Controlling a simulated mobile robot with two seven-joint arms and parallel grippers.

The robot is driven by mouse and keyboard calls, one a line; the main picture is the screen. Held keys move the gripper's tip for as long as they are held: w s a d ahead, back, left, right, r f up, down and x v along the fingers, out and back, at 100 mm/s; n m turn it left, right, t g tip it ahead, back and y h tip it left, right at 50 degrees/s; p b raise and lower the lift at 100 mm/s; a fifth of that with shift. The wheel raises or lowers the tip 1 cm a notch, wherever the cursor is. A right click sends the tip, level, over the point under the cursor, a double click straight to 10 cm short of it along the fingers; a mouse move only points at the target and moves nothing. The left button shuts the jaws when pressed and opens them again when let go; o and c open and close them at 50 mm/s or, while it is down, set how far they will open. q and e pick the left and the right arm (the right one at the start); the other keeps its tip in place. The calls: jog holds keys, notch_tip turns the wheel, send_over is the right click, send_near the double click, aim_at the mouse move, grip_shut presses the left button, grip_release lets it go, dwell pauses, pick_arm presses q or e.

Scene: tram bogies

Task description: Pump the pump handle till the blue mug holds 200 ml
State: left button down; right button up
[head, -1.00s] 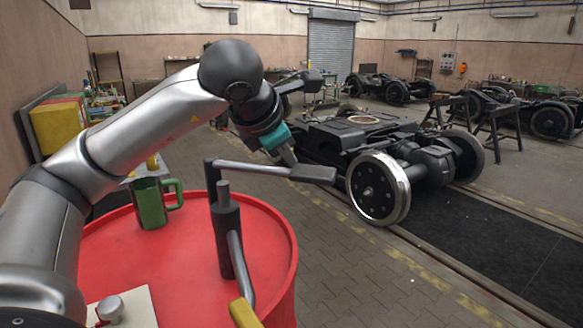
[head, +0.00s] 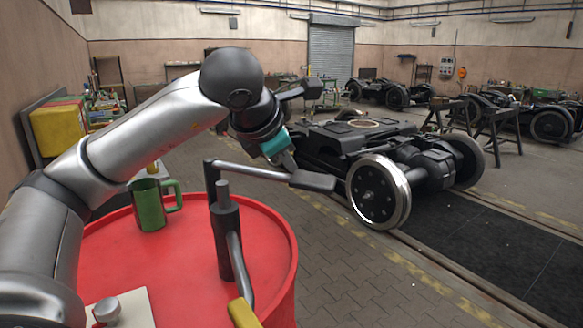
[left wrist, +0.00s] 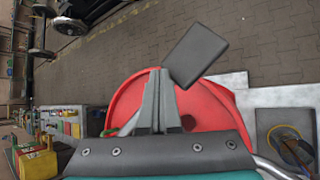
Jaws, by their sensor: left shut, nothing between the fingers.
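The pump (head: 224,240) stands upright on a red drum (head: 150,275). Its lever runs right to a dark flat handle grip (head: 312,181), which also shows in the left wrist view (left wrist: 197,55). A spout with a yellow end (head: 243,313) points down toward me. My left gripper (head: 289,160) is shut and empty, its fingertips close to the grip; in the left wrist view the fingers (left wrist: 160,78) meet by the grip's lower corner. I cannot tell whether they touch. No blue mug shows; a green mug (head: 149,206) stands on the drum's left side. My right gripper is out of view.
A cream plate with a grey knob (head: 107,311) lies at the drum's near left. A yellow box (head: 56,130) is at the left wall. A black bogie (head: 370,150) stands on rails beyond the drum. The paved floor (head: 350,270) right of the drum is clear.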

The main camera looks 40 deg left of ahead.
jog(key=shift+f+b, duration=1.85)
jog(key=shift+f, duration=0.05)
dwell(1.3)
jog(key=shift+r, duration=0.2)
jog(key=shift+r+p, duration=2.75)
jog(key=shift+p, duration=0.2)
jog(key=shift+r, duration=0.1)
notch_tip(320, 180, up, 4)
jog(key=p, duration=0.4)
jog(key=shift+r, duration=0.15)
